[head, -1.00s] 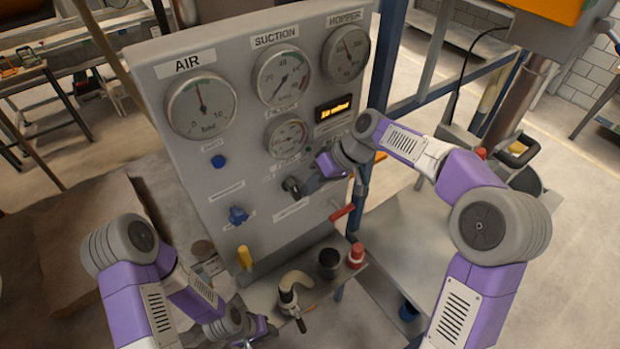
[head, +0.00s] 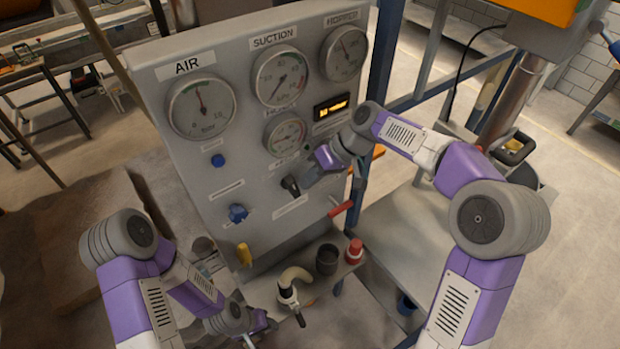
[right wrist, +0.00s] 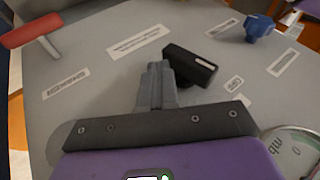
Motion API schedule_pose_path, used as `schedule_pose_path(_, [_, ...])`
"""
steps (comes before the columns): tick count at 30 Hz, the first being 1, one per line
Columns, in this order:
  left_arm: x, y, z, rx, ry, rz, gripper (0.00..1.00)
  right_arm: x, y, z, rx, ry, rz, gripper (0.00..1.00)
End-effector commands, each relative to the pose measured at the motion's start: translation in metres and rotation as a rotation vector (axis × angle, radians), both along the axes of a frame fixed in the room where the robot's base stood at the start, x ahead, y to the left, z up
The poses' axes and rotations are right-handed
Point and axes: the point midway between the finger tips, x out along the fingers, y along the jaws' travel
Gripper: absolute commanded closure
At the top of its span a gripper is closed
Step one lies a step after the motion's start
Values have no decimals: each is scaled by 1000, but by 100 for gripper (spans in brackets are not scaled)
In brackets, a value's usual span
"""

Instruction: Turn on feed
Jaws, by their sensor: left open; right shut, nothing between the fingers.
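The grey control panel (head: 240,185) carries round gauges labelled AIR, SUCTION and HOPPER and a smaller gauge below them. A black selector knob (head: 290,185) sits low on the panel under the small gauge; it also shows in the right wrist view (right wrist: 190,66) with a white mark at one end. My right gripper (head: 298,184) is shut and empty, its fingertips right beside the knob; in the right wrist view the closed fingers (right wrist: 157,75) lie close to the knob's left end. I cannot tell if they touch. My left gripper (head: 262,328) is open, low near the shelf.
A blue valve knob (head: 238,213), a blue button (head: 218,160), a yellow handle (head: 244,254) and a red lever (head: 341,209) are on the panel. The shelf below holds a hose nozzle (head: 290,285), a black cup (head: 327,259) and a red-capped item (head: 354,251).

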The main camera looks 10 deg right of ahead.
Motion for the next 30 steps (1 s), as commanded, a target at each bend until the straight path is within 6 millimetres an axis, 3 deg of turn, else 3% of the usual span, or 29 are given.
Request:
schedule_pose_path(8, [0, 0, 4, 0, 0, 0, 52, 3, -7, 3, 0, 2, -2, 100])
schedule_pose_path(14, [0, 0, 25, 0, 0, 0, 52, 15, -39, 14, 0, 2, -6, 100])
schedule_pose_path(24, [0, 0, 17, 0, 0, 0, 52, 16, -89, 64, -1, -3, -4, 100])
schedule_pose_path(30, [0, 0, 18, 0, 0, 0, 52, 17, -102, 78, 0, 0, -2, 100])
